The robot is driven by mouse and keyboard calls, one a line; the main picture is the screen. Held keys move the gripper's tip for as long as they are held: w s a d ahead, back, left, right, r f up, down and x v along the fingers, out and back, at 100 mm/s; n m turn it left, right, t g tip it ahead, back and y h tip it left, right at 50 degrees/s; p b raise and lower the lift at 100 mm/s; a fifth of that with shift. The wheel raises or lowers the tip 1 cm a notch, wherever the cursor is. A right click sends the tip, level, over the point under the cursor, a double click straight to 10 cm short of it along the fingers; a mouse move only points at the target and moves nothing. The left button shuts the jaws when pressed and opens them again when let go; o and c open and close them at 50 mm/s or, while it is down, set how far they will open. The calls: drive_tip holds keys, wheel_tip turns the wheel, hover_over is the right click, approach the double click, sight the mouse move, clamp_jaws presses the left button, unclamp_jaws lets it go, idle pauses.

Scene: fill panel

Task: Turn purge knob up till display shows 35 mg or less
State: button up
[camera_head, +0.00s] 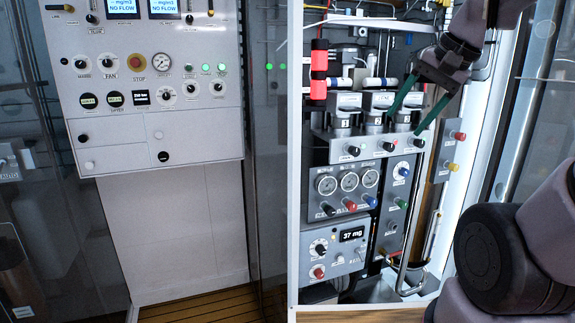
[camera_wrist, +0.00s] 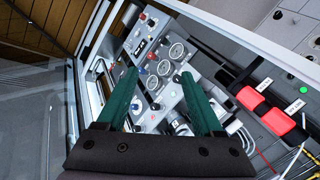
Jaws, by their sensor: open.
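The dark display (camera_head: 351,234) reads 37 mg in the head view, on a grey box low in the open cabinet. Beside it on the left is a black and white knob (camera_head: 319,248), with a red knob (camera_head: 317,272) below. A white dial with a blue knob (camera_head: 403,170) sits higher, right of the gauges. The labels are too small to read, so I cannot tell which knob is purge. My gripper (camera_head: 405,124) is open and empty, with green fingers above and in front of the panel, apart from these knobs. It also shows in the wrist view (camera_wrist: 158,75).
Three round gauges (camera_head: 349,182) have several coloured knobs below them. Red cylinders (camera_head: 319,72) stand at the cabinet's upper left. A side plate (camera_head: 453,150) carries red and yellow knobs. The white cabinet frame and glass bound the space. A control panel (camera_head: 115,160) is at left.

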drive_tip(key=s+n, duration=0.1)
drive_tip(key=s+r+n+t+h, duration=0.1)
drive_tip(key=s+r+n, duration=0.1)
drive_tip(key=shift+s+d+t, duration=0.1)
drive_tip(key=shift+d+t, duration=0.2)
drive_tip(key=shift+t, duration=0.1)
idle(2.9)
